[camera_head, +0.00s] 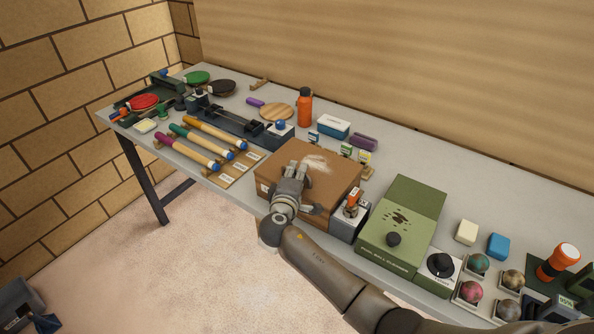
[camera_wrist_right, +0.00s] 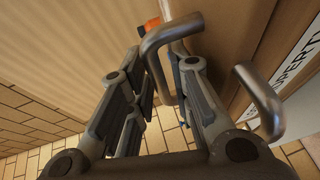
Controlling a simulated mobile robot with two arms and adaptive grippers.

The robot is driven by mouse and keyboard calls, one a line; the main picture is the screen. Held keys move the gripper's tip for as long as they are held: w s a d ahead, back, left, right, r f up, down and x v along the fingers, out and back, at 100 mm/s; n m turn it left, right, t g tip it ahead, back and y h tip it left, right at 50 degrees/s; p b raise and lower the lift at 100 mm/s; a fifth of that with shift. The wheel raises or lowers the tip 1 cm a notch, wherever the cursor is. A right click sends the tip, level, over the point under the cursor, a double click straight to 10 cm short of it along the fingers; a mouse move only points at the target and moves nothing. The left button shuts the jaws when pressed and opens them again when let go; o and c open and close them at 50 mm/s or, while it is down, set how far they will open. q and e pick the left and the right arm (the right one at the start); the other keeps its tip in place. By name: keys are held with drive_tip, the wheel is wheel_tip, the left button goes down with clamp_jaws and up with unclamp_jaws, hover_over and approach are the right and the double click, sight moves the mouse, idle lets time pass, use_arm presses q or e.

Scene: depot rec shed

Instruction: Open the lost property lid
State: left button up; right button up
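The lost property box (camera_head: 334,185) is a brown box with a brown lid on the table in the head view. My right gripper (camera_head: 298,172) is over its front left part. In the right wrist view a bent metal handle (camera_wrist_right: 160,42) stands out from the box's brown surface (camera_wrist_right: 232,35), beside a white label (camera_wrist_right: 297,65) with part of the word "PROPERTY". My right gripper (camera_wrist_right: 160,75) is open there, its fingers apart. One finger overlaps the handle and hides its middle; I cannot tell whether they touch. The lid looks closed. My left gripper is not in view.
A grey bin (camera_head: 20,305) is on the floor.

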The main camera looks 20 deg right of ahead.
drive_tip(key=shift+w+d, duration=0.1)
drive_tip(key=shift+w, duration=0.1)
clamp_jaws()
idle(0.3)
